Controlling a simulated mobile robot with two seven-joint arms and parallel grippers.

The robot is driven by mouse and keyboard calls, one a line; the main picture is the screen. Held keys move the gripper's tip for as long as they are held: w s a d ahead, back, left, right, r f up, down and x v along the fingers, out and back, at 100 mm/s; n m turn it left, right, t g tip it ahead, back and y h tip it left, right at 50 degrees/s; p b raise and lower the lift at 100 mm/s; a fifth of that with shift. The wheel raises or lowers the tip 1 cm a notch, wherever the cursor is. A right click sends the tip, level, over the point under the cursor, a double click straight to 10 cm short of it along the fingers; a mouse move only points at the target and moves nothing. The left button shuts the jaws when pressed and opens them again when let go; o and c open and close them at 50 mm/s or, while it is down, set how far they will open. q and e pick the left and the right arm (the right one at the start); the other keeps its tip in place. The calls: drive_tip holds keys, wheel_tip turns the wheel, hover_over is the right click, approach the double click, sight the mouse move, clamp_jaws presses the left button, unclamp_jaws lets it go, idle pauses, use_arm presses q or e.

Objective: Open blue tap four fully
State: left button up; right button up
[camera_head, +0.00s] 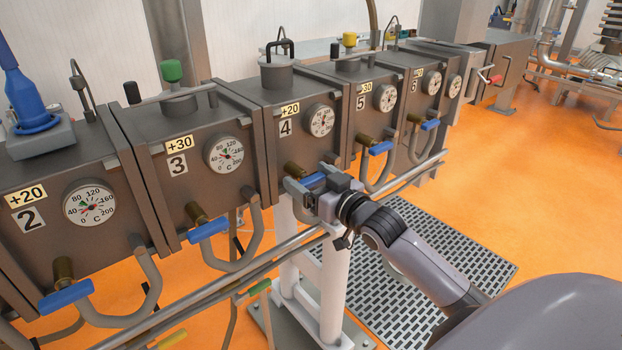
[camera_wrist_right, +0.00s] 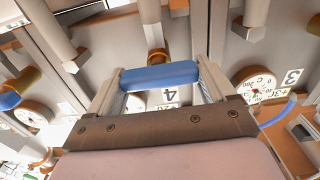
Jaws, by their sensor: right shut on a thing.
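The blue tap four handle (camera_head: 312,180) sits on a brass valve (camera_head: 293,170) below the number 4 plate (camera_head: 286,128) on the grey box. My right gripper (camera_head: 308,190) reaches in from the right and is shut on this handle, partly hiding it. In the right wrist view the blue handle (camera_wrist_right: 158,75) lies crosswise between the two fingers of my right gripper (camera_wrist_right: 158,82), with the brass valve (camera_wrist_right: 157,57) behind it and the upside-down 4 label (camera_wrist_right: 169,95) nearby. My left gripper is not in view.
Neighbouring blue taps stand at box 3 (camera_head: 208,230), box 2 (camera_head: 66,296) and box 5 (camera_head: 381,148). A long metal rail (camera_head: 215,287) runs along the front, below the taps. A perforated floor grate (camera_head: 450,255) lies under my right arm. Open orange floor (camera_head: 530,200) is at the right.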

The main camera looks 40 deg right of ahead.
drive_tip(key=shift+n, duration=0.3)
drive_tip(key=shift+a+n+p, duration=0.1)
drive_tip(key=shift+n+p, duration=0.55)
drive_tip(key=shift+n, duration=0.45)
drive_tip(key=n, duration=0.3)
drive_tip(key=shift+a+f, duration=0.1)
drive_tip(key=n, duration=0.6)
drive_tip(key=shift+a+f, duration=0.1)
drive_tip(key=n, duration=0.6)
drive_tip(key=shift+f, duration=0.2)
drive_tip(key=o, duration=0.9)
